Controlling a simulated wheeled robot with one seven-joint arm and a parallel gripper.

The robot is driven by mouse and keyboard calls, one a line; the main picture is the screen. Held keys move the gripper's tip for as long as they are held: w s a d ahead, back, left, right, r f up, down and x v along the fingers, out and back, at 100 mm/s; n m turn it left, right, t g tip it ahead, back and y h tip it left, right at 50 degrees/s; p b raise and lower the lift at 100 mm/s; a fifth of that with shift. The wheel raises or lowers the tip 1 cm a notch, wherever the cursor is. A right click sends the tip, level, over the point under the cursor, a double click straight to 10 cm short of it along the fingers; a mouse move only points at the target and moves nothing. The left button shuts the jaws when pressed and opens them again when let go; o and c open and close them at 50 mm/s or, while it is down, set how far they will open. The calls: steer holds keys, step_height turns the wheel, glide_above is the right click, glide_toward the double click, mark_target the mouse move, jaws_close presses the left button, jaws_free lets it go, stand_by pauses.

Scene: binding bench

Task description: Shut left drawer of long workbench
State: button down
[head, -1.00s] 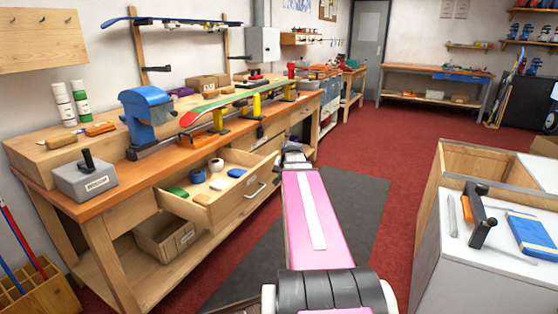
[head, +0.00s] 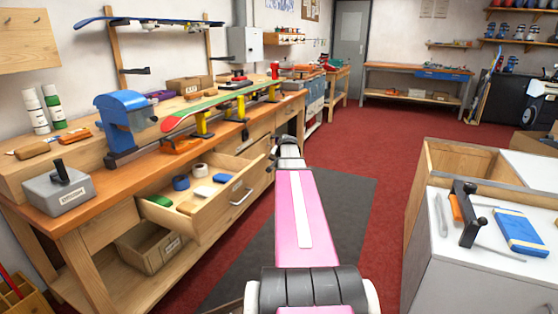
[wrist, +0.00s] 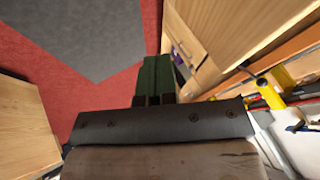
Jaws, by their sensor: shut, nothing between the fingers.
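The long workbench (head: 120,190) runs along the left wall.
A cardboard box (head: 150,246) sits under the drawer. A blue vise (head: 122,118) and a ski (head: 220,107) are on the bench. A white-topped cabinet (head: 482,215) stands at the right. Grey mat (head: 345,205) and red floor lie open between.

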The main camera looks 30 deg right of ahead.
mark_target(222, 155)
steer(key=shift+w+a+f, duration=0.25)
steer(key=shift+w+a, duration=0.15)
steer(key=shift+w, duration=0.3)
steer(key=shift+w+a+f, duration=0.2)
steer(key=shift+w+a, duration=0.2)
steer(key=shift+w, duration=0.3)
steer(key=shift+w+a+f, duration=0.25)
steer(key=shift+w+a, duration=0.15)
steer(key=shift+w, duration=0.3)
steer(key=w+a, duration=0.5)
steer(key=w, duration=0.2)
steer(key=w+a, duration=0.6)
steer(key=w, duration=0.1)
steer(key=w+a, duration=0.6)
steer(key=w, duration=0.1)
steer(key=shift+w, duration=0.4)
steer(key=shift+s, duration=0.15)
